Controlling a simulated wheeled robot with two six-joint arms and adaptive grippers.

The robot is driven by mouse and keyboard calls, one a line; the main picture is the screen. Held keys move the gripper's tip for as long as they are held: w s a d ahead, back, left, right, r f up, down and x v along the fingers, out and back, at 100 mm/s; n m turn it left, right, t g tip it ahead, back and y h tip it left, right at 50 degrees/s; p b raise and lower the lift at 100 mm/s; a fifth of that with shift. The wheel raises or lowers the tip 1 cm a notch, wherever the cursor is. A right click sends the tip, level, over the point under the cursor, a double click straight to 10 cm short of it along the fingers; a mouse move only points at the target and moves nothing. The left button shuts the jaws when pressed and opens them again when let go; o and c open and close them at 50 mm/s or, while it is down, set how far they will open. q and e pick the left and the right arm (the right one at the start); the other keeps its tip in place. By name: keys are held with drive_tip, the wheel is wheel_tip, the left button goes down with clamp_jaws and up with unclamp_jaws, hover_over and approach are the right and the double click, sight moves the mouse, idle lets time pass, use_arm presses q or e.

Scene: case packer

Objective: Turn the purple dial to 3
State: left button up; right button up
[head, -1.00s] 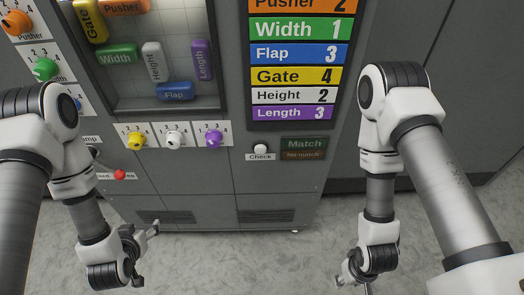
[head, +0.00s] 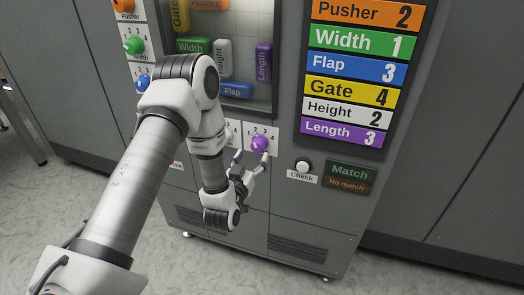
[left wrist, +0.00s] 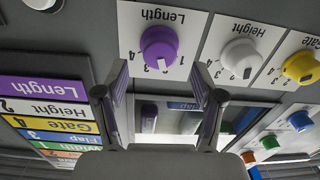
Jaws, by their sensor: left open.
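The purple dial (head: 259,143) sits on a white plate marked Length on the front of the grey machine. It also shows in the left wrist view (left wrist: 159,46), where the plate's lettering is upside down. A pale mark shows on the dial, but I cannot tell surely which number it points at. My left gripper (head: 251,160) is open and empty, just in front of and below the dial in the head view. In the left wrist view its two fingers (left wrist: 158,82) stand apart, with the dial beyond their tips and seemingly untouched. My right gripper is out of view.
The sign's purple Length row (head: 343,132) reads 3. The white Height dial (left wrist: 239,57) and yellow Gate dial (left wrist: 300,67) sit beside the purple one. A white Check button (head: 303,165) and the Match panel (head: 350,172) are to its right.

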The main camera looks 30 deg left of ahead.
sight(257, 147)
use_arm(q)
drive_tip(key=x, duration=0.4)
drive_tip(key=shift+w, duration=0.35)
drive_tip(key=shift+w+a, duration=0.2)
drive_tip(key=shift+w, duration=0.1)
drive_tip(key=shift+d, duration=0.1)
drive_tip(key=shift+c, duration=1)
drive_tip(key=shift+s, duration=0.1)
drive_tip(key=c, duration=0.9)
drive_tip(key=shift+r, duration=0.1)
drive_tip(key=shift+c, duration=0.2)
drive_tip(key=m+p, duration=0.2)
drive_tip(key=m, duration=0.2)
drive_tip(key=shift+r, duration=0.1)
drive_tip(key=shift+m+p, duration=0.55)
drive_tip(key=shift+m, duration=1.35)
